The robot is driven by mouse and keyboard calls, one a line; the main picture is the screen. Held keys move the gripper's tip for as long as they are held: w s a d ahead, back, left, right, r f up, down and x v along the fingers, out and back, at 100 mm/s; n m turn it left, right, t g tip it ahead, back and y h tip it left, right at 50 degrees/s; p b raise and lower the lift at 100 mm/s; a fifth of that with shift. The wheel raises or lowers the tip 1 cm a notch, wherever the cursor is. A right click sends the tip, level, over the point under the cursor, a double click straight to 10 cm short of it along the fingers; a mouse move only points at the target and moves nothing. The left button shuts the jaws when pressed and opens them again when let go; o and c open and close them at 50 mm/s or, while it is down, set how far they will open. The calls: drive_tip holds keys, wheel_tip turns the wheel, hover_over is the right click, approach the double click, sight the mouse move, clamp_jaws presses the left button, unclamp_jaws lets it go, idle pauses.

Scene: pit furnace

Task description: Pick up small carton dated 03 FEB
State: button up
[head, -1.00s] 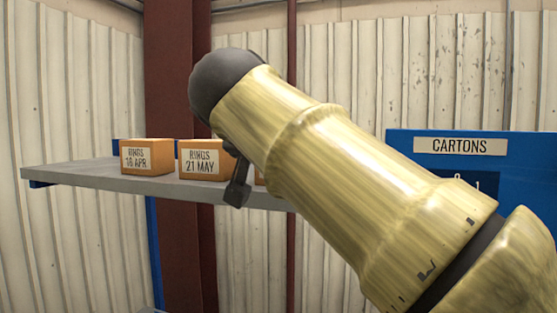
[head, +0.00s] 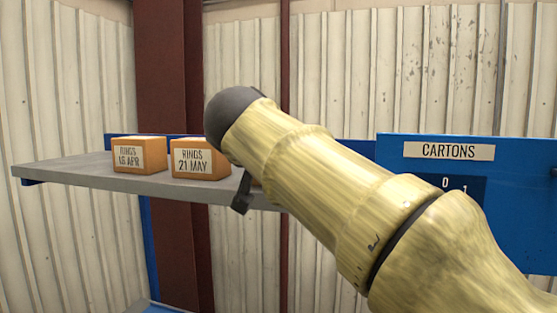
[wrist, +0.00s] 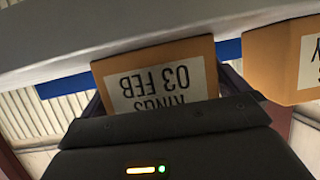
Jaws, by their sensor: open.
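The small orange carton labelled RINGS 03 FEB (wrist: 162,75) shows upside down in the wrist view, its label facing my gripper. It is at the grey shelf (wrist: 60,40). My gripper (wrist: 166,92) is open, with one dark finger to each side of the carton's label face in that picture; whether they touch it I cannot tell. The gripper body covers part of the label. In the head view my arm hides almost all of this carton, and one dark finger (head: 242,192) shows below the arm at the shelf's front edge.
Cartons dated 16 APR (head: 140,154) and 21 MAY (head: 200,158) stand to the left on the shelf. The 21 MAY one is close beside the target, also partly visible in the wrist view (wrist: 285,60). A blue panel marked CARTONS (head: 400,150) is at right.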

drive_tip(key=shift+r, duration=0.1)
drive_tip(key=c, duration=1.1)
drive_tip(key=shift+r, duration=0.15)
drive_tip(key=shift+r+p, duration=1)
drive_tip(key=shift+r, duration=3.8)
